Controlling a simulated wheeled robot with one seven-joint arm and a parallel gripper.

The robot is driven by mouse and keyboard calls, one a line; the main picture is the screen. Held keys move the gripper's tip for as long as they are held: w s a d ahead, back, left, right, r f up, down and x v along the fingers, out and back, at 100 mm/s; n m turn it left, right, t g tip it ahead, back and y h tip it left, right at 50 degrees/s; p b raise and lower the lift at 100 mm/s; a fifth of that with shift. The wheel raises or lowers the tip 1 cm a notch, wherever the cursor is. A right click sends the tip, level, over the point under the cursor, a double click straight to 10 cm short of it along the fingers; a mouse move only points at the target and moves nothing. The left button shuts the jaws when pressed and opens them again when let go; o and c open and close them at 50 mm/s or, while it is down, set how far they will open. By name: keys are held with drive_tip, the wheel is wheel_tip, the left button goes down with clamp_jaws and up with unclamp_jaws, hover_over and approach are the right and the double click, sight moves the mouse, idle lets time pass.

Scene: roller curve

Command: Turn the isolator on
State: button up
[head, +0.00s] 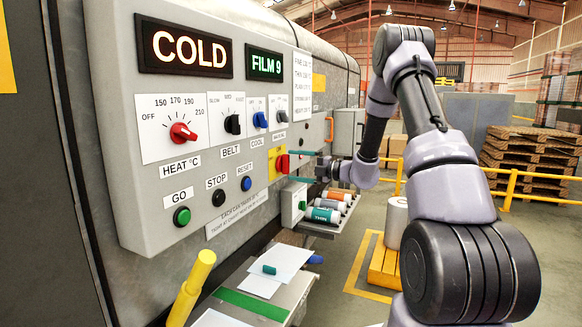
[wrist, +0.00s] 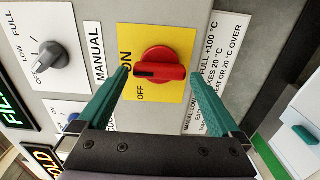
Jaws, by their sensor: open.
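The isolator is a red rotary knob (wrist: 160,66) on a yellow plate (wrist: 178,38) marked ON and OFF. Its grip bar lies roughly across the wrist picture; I cannot tell for sure which mark it points to. In the head view the red knob (head: 282,163) sits at the lower right of the grey panel. My gripper (wrist: 160,76) is open, with one teal finger on each side of the knob. Gaps show between the fingers and the knob in the wrist view. In the head view my gripper (head: 291,166) reaches the panel from the right.
The control panel (head: 120,215) also carries a red heat knob (head: 183,132), a green GO button (head: 182,216) and displays reading COLD (head: 190,50) and FILM 9 (head: 265,65). Below my gripper is a shelf with several rolls (head: 325,215). A yellow post (head: 192,285) stands in front.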

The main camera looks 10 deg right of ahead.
drive_tip(key=v, duration=0.8)
drive_tip(key=shift+s+d, duration=0.2)
drive_tip(key=s+a+r+n+g+h, duration=0.2)
drive_tip(key=s+a+r+n+g, duration=0.25)
drive_tip(key=s+n, duration=0.6)
drive_tip(key=s+a+r+n+g+h, duration=0.2)
drive_tip(key=s+a+r+n+g, duration=0.3)
drive_tip(key=s+n, duration=0.5)
drive_tip(key=s+d+r+n+t+h, duration=0.3)
drive_tip(key=s+n, duration=0.3)
drive_tip(key=n, duration=0.3)
drive_tip(key=s+d+r+n+t+h, duration=0.3)
drive_tip(key=s+n+h, duration=0.2)
drive_tip(key=n, duration=0.5)
drive_tip(key=shift+s+d+r+h, duration=0.15)
drive_tip(key=shift+s+r+h, duration=0.2)
drive_tip(key=shift+s, duration=0.75)
